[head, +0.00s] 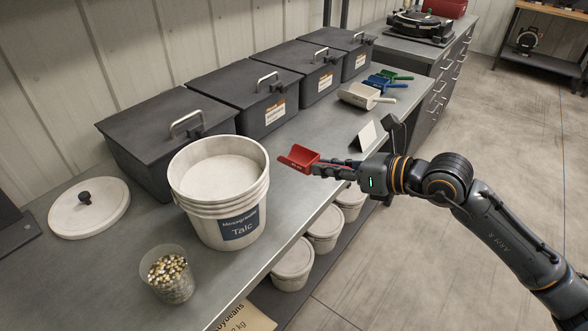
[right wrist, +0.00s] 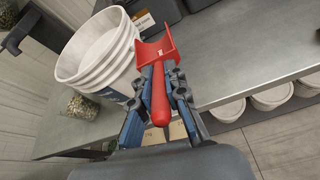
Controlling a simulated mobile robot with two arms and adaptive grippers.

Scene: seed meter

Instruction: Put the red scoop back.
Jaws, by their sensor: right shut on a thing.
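The red scoop (head: 299,157) is held by my right gripper (head: 338,168), whose fingers close on its handle. It is in the air right of the white Talc bucket (head: 219,200), near the counter's front edge. In the right wrist view the red scoop (right wrist: 158,75) points away from me, its handle between the fingers of the gripper (right wrist: 160,90). Its bowl looks empty. Other scoops lie on the counter at the back: a white one (head: 364,96), a blue one (head: 382,83) and a green one (head: 393,75). My left gripper is not in view.
Several dark lidded bins (head: 165,130) line the wall. A clear cup of seeds (head: 168,275) stands at the near front, and a white lid (head: 89,207) lies at left. A small white card stand (head: 368,136) is on the counter. White buckets (head: 293,265) sit on a lower shelf.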

